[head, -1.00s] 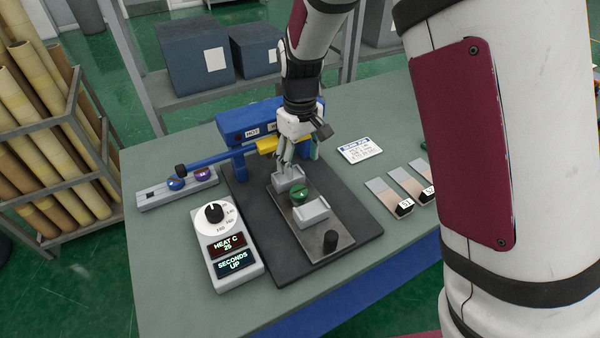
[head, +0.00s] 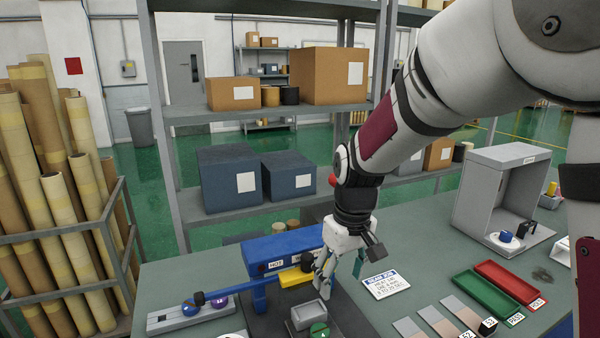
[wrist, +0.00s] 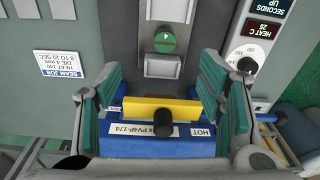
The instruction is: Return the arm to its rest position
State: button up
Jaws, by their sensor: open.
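My gripper (head: 340,278) hangs fingers down in front of the blue press (head: 285,254) with its yellow bar (head: 296,278). In the wrist view my gripper (wrist: 160,85) has its teal-padded fingers spread wide with nothing between them. The yellow bar with a black knob (wrist: 150,112) shows beyond and between the fingers. A green round piece (wrist: 166,40) marked 4 sits between two grey blocks on the press plate; it also shows at the bottom of the head view (head: 319,330). My arm reaches in from the upper right.
A seam job card (head: 386,284) lies right of my gripper. Sample strips, a green tray (head: 487,295), a red tray (head: 512,280) and a grey booth (head: 500,200) are farther right. A shelf with boxes (head: 230,180) stands behind. Wrapped rolls (head: 60,200) stand at left.

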jog(key=s+d+r+m+t, duration=0.1)
jog(key=s+d+r+m, duration=0.1)
jog(key=s, duration=0.5)
jog(key=s+d+r+m+t, duration=0.1)
jog(key=s+d+r+t, duration=0.1)
jog(key=s+d+r, duration=0.3)
jog(key=s+d+r+m+t, duration=0.1)
jog(key=s+d+r+m, duration=0.1)
jog(key=s+r, duration=0.4)
jog(key=s+d, duration=0.1)
jog(key=s, duration=0.3)
jog(key=shift+d+m+t+h, duration=0.3)
jog(key=shift+d+t, duration=0.05)
jog(key=shift+t, duration=0.05)
